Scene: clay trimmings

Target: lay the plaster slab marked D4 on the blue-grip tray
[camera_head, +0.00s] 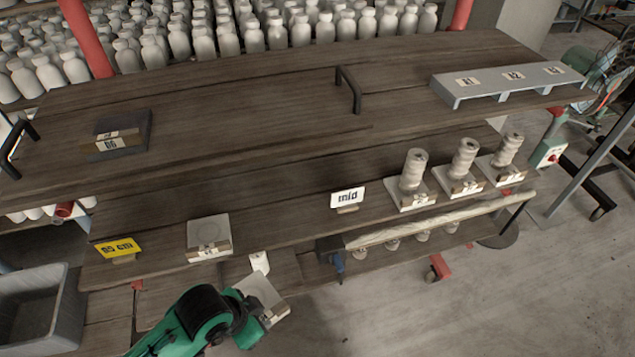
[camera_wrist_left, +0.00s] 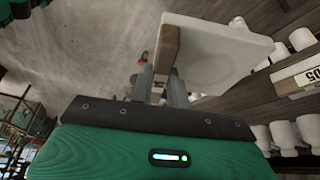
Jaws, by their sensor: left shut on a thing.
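My left gripper (camera_head: 247,312) is low in the middle of the head view, in front of the shelves. It is shut on the edge of a pale plaster slab (camera_head: 263,293). In the left wrist view the slab (camera_wrist_left: 217,58) has a shallow round hollow and a brown edge strip, which the fingers (camera_wrist_left: 165,82) grip. I cannot read the mark on it. A blue grip (camera_head: 335,253) shows at the left end of the lower front rail; I cannot tell whether it belongs to a tray. My right gripper is not in view.
Another pale slab (camera_head: 208,236) lies behind the held one, near a yellow sign (camera_head: 118,248). A "mid" sign (camera_head: 347,198) and slabs bearing clay stacks (camera_head: 413,170) stand right. A grey bin (camera_head: 68,318) is left.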

